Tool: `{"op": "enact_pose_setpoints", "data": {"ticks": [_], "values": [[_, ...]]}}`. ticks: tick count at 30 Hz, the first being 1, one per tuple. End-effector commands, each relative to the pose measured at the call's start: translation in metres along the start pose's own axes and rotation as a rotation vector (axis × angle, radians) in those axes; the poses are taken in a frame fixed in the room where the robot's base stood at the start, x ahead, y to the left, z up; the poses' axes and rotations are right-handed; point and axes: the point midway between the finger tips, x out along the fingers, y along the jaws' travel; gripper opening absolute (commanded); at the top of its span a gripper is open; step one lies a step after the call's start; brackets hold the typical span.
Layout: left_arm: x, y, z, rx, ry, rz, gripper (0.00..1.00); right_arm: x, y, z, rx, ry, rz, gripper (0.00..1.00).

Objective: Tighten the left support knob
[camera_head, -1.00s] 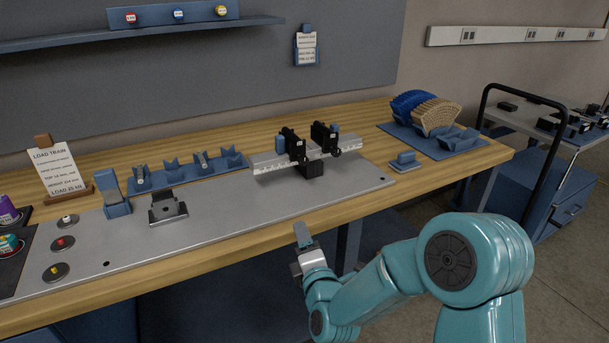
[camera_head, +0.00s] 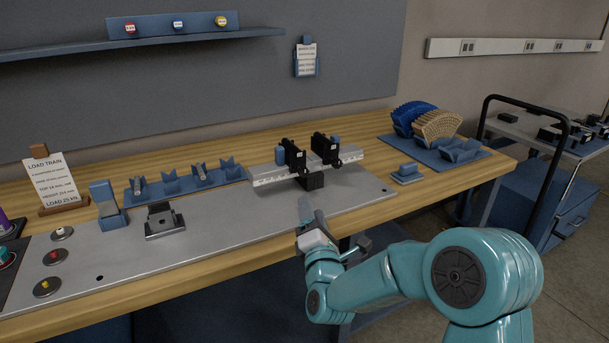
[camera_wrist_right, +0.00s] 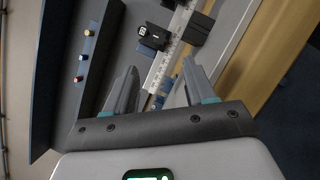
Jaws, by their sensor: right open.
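Two black supports stand on a silver ruled rail (camera_head: 275,175) on the grey plate. The left support (camera_head: 294,154) carries a small dark knob (camera_head: 301,171) low on its front side. The right support (camera_head: 325,148) stands beside it with a similar knob (camera_head: 337,163). My right gripper (camera_head: 305,208) is in front of the rail, over the plate's front edge, apart from the knobs and empty. In the right wrist view its fingers (camera_wrist_right: 160,88) are spread, with the rail (camera_wrist_right: 165,65) and a black support (camera_wrist_right: 152,38) beyond them. My left gripper is out of view.
A blue tray of holders (camera_head: 185,180) and a metal block (camera_head: 163,220) lie left of the rail.

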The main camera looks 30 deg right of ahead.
Motion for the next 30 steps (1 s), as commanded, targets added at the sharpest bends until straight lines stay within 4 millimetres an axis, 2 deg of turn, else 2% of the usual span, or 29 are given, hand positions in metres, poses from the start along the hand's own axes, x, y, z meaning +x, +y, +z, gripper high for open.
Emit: {"op": "enact_pose_setpoints", "data": {"ticks": [1,9,15,21,29,30], "values": [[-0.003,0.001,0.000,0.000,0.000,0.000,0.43,0.013,0.001,0.001,0.000,-0.002,0.000,0.55],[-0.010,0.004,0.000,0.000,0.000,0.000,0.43,0.075,0.001,0.001,0.001,-0.002,0.001,0.55],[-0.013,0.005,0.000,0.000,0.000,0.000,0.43,0.108,0.001,0.000,0.001,0.001,0.001,0.55],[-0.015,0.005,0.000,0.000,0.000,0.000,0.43,0.122,0.000,0.000,0.001,0.002,0.000,0.55],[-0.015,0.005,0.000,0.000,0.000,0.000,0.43,0.124,0.000,0.000,0.001,0.002,0.000,0.55],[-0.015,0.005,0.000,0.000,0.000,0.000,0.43,0.124,0.000,0.000,0.001,0.002,0.000,0.51]]}}
